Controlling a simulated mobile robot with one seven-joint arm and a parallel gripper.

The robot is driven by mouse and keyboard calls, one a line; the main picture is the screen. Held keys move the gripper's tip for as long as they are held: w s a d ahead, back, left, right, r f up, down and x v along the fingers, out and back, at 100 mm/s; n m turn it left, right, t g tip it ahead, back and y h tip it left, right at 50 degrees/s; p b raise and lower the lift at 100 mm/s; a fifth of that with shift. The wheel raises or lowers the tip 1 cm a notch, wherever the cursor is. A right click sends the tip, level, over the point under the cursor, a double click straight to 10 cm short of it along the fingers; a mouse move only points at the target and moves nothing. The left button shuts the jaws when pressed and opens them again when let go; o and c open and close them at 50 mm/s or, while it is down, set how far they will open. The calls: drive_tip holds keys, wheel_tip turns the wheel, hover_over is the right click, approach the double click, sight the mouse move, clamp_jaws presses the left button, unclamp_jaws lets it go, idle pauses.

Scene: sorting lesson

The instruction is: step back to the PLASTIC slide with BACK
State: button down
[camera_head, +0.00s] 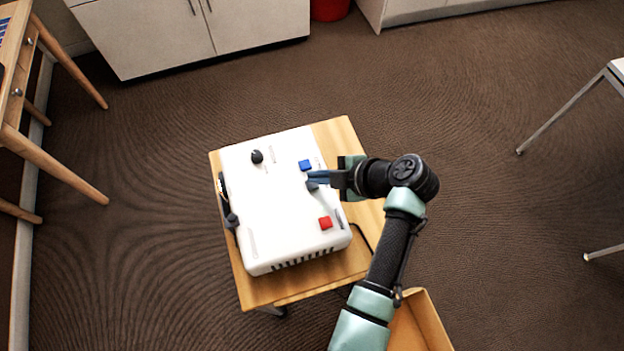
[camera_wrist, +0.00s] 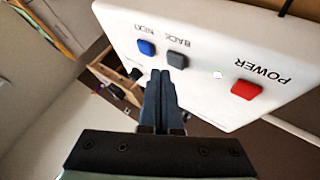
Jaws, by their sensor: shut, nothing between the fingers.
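The white projector-like box (camera_head: 275,220) lies on a small wooden table (camera_head: 335,135). Its top has a blue button (camera_wrist: 147,47) labelled NEXT, a grey button (camera_wrist: 178,60) labelled BACK and a red button (camera_wrist: 246,90) labelled POWER. In the head view the blue (camera_head: 305,165) and red (camera_head: 325,222) buttons show, with the grey one (camera_head: 312,187) between them, partly beside my fingers. My gripper (camera_head: 311,177) is shut and empty, its tips close to the grey button. In the wrist view the fingertips (camera_wrist: 160,76) appear just below the blue and grey buttons; I cannot tell whether they touch. No projected slide is in view.
A black knob (camera_head: 257,156) stands on the box's far part. An open wooden box (camera_head: 428,318) is at the bottom, beside my arm. A wooden desk (camera_head: 55,160) is at left, white cabinets (camera_head: 190,40) and a red bin (camera_head: 330,9) behind. Carpet around is clear.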

drive_tip(key=shift+r+p, duration=1.7)
drive_tip(key=shift+r, duration=0.85)
